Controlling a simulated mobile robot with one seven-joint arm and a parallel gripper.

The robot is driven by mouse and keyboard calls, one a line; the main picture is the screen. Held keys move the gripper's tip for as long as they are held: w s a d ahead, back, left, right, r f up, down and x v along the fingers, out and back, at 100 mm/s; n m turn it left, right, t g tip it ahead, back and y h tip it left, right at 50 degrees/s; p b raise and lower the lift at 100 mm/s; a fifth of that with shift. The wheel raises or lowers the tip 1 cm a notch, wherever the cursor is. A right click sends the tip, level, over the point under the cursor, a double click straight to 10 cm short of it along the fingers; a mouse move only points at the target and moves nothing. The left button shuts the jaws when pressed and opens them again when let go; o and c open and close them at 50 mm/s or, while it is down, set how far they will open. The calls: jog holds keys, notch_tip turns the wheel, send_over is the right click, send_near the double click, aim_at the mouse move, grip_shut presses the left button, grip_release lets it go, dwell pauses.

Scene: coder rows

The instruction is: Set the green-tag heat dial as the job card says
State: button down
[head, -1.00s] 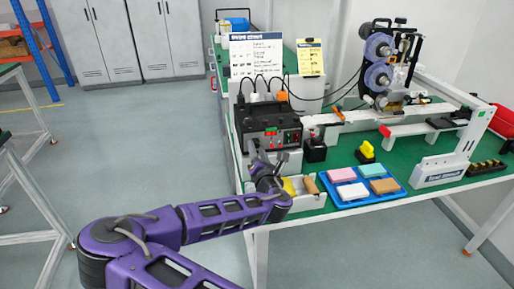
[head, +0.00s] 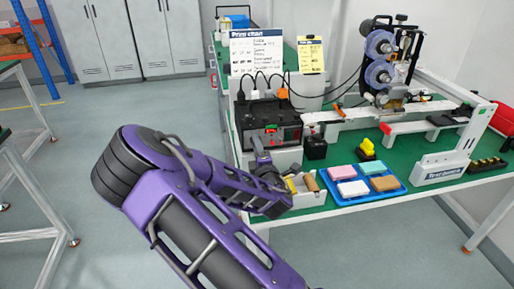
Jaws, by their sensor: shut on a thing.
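The black control box (head: 264,112) stands at the table's near left, with a small lit red display on its front. My gripper (head: 258,145) is at the left part of that front panel, shut on what appears to be a dial there. The dial and any tag beside it are hidden behind my gripper, so its setting cannot be read. A yellow card (head: 311,55), apparently the job card, stands behind the box. A white print chart (head: 257,52) stands to its left. Their small text is too fine to read.
A white bin (head: 312,199) with small items sits below the box. A blue tray (head: 367,197) of coloured blocks, a yellow object (head: 366,149) and a small black container (head: 315,147) are to the right. A reel machine (head: 380,70) stands at the back.

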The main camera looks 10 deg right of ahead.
jog(key=shift+r+m, duration=0.1)
jog(key=shift+m, duration=1)
jog(key=c, duration=0.8)
grip_release()
jog(key=shift+w, duration=0.1)
jog(key=shift+c, duration=0.2)
jog(key=shift+b, duration=0.3)
